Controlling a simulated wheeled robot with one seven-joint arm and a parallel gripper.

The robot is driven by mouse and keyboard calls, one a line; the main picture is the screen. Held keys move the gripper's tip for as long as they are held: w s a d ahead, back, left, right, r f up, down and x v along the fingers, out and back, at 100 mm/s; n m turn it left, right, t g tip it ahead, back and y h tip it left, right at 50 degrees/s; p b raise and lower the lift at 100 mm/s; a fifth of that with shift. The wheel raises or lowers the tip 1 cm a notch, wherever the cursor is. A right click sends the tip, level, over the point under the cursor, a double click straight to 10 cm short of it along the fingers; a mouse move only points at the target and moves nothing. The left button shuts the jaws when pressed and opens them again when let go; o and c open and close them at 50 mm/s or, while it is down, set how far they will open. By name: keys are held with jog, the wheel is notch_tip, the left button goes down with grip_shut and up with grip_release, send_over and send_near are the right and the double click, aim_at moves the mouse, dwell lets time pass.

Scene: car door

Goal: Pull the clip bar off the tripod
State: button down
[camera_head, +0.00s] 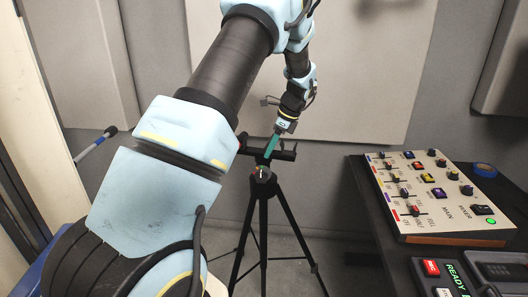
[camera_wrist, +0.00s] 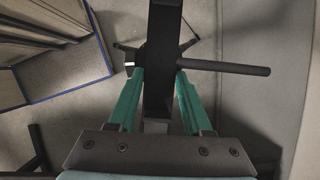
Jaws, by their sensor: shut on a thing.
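The black tripod (camera_head: 263,215) stands on the floor in the middle of the head view, its legs spread. The dark clip bar (camera_head: 287,155) lies across at the tripod's top. In the wrist view a dark bar (camera_wrist: 163,60) runs between the green fingers, with a thinner rod (camera_wrist: 225,67) sticking out to the right. My gripper (camera_head: 271,152) reaches down to the tripod's top from above. Its green fingers, also in the wrist view (camera_wrist: 160,88), are shut on the clip bar. Whether the bar still touches the tripod head is hidden by the fingers.
A mixer panel (camera_head: 440,195) with knobs and sliders sits on a dark desk (camera_head: 365,200) at the right. A smaller box with red and green labels (camera_head: 445,275) is in front of it. Grey acoustic panels (camera_head: 350,70) cover the wall behind. Floor around the tripod looks clear.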

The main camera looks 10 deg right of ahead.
jog(key=shift+r, duration=0.1)
dwell(0.3)
notch_tip(320, 180, up, 17)
jog(key=p, duration=0.4)
dwell(1.5)
